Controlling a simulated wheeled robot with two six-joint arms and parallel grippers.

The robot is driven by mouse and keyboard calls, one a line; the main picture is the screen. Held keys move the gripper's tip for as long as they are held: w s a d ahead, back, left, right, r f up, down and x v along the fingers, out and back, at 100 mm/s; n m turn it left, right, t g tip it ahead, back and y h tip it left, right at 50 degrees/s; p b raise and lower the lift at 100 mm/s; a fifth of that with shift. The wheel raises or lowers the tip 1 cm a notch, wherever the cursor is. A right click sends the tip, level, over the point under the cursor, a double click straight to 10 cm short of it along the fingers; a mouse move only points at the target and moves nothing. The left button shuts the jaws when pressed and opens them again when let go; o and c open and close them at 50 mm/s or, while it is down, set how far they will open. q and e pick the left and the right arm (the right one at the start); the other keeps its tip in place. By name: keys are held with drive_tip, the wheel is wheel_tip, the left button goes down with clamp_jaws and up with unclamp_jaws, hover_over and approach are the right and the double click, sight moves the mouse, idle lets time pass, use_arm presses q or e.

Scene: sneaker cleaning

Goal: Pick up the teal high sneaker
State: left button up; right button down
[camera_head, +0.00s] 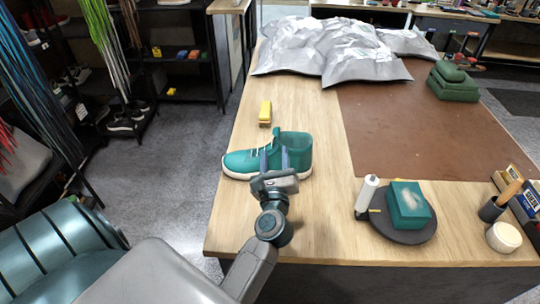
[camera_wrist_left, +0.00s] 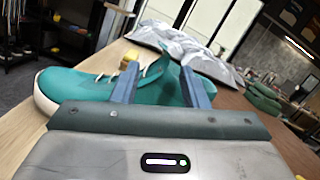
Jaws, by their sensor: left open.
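The teal high sneaker (camera_head: 292,148) stands upright on the wooden table near its left edge, toe to the left, with a white sole and white laces. It also shows in the left wrist view (camera_wrist_left: 75,88). My left gripper (camera_head: 274,158) is open at the near side of the sneaker, its two blue-grey fingers apart in front of the shoe's middle and ankle. In the left wrist view the fingers (camera_wrist_left: 158,75) stand either side of the sneaker's tongue area. I cannot tell whether they touch the shoe. My right gripper is not in view.
A yellow brush (camera_head: 265,112) lies behind the sneaker. A dark round turntable (camera_head: 400,236) with a teal box (camera_head: 409,205) and a white bottle (camera_head: 367,192) are to the right. Silver bags (camera_head: 330,50) cover the back. A brown mat (camera_head: 420,125) lies on the right.

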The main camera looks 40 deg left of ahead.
sight(276, 140)
use_arm(q)
drive_tip(key=p+x, duration=0.1)
drive_tip(key=x, duration=0.2)
drive_tip(key=shift+w+a, duration=0.15)
drive_tip(key=shift+a, duration=0.05)
drive_tip(key=shift+w+a+r, duration=0.1)
drive_tip(key=shift+w+a, duration=0.05)
drive_tip(key=shift+w, duration=0.1)
drive_tip(key=p+x, duration=0.1)
drive_tip(key=x, duration=0.1)
drive_tip(key=p+x, duration=0.2)
drive_tip(key=shift+w+r, duration=0.2)
drive_tip(key=shift+w+f, duration=0.2)
drive_tip(key=shift+w, duration=0.05)
drive_tip(key=shift+s+r, duration=0.1)
drive_tip(key=shift+c, duration=0.8)
drive_tip(key=c, duration=0.7)
clamp_jaws()
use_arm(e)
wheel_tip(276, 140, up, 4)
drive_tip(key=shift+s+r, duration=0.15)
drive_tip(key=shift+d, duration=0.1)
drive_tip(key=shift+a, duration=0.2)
